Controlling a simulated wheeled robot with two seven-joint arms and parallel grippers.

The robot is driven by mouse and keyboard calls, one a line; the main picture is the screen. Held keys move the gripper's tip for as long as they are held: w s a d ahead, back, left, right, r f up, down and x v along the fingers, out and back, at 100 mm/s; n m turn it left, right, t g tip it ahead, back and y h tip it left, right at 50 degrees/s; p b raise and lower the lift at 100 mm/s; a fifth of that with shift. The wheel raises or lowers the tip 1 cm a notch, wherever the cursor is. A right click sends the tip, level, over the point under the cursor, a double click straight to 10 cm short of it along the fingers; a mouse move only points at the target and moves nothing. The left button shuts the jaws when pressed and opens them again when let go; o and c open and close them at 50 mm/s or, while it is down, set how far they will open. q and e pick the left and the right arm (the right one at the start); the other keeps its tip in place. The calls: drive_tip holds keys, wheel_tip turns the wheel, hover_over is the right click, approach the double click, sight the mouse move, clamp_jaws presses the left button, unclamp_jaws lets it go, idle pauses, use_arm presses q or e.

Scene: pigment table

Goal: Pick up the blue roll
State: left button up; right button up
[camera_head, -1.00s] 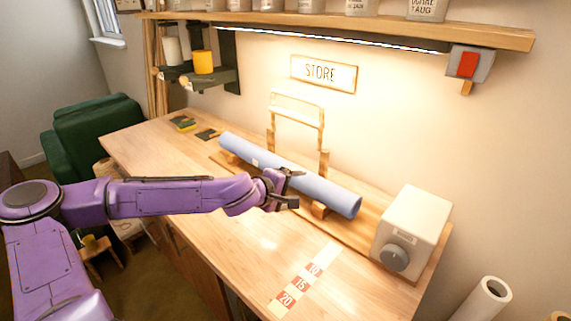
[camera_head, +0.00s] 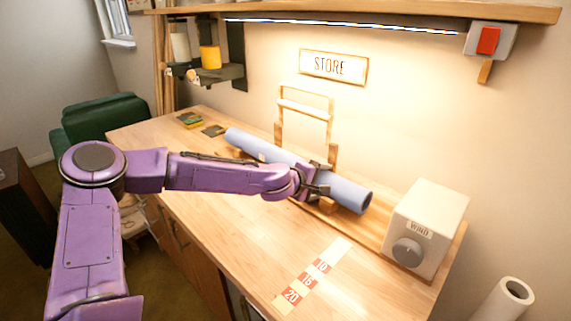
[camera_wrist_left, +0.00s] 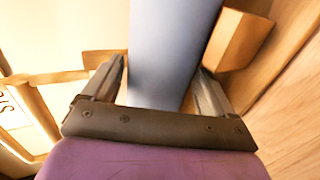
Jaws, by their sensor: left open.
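The blue roll (camera_head: 347,193) lies lengthwise on a wooden stand on the table. My purple left arm reaches over from the left, and its left gripper (camera_head: 322,178) is at the roll, right of its middle. In the left wrist view the blue roll (camera_wrist_left: 172,50) runs between the two fingers of the left gripper (camera_wrist_left: 160,85). The fingers are open, one on each side of the roll, with a gap visible at least on the left side. The arm hides part of the roll in the head view. My right gripper is not in view.
A white box with a grey knob (camera_head: 428,225) stands close to the roll's right end. A wooden frame (camera_head: 305,115) rises behind the roll. A numbered strip (camera_head: 313,275) lies on clear tabletop in front. A shelf (camera_head: 400,12) overhangs the back.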

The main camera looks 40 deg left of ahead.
use_arm(q)
drive_tip(key=shift+s+r, duration=0.1)
drive_tip(key=c, duration=0.4)
drive_tip(key=shift+r, duration=0.1)
drive_tip(key=c, duration=0.9)
